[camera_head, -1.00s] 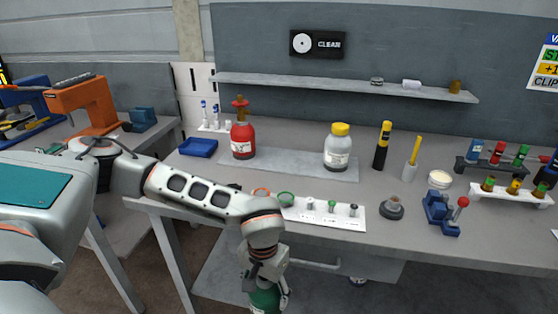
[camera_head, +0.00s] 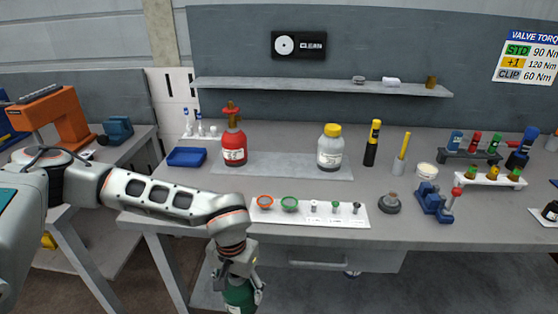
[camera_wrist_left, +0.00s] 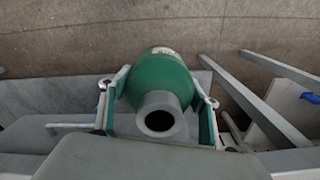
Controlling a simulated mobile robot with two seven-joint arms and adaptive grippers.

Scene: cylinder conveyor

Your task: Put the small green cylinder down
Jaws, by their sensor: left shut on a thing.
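The small green cylinder (camera_head: 239,294) hangs in my left gripper (camera_head: 238,281), in front of the workbench and below its top. Only its upper part shows at the bottom of the head view. In the left wrist view, the green cylinder (camera_wrist_left: 162,80) has a grey collar with a dark round opening facing the camera. The left gripper's (camera_wrist_left: 160,105) two fingers are shut on it, one on each side. The right gripper is not in view.
The workbench (camera_head: 420,222) has a white strip (camera_head: 268,213) with rings and small fittings near its front edge. A red bottle (camera_head: 234,148) and a white bottle (camera_head: 330,153) stand on a grey mat. A blue tray (camera_head: 187,157) lies at left. A drawer (camera_head: 340,260) is under the bench.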

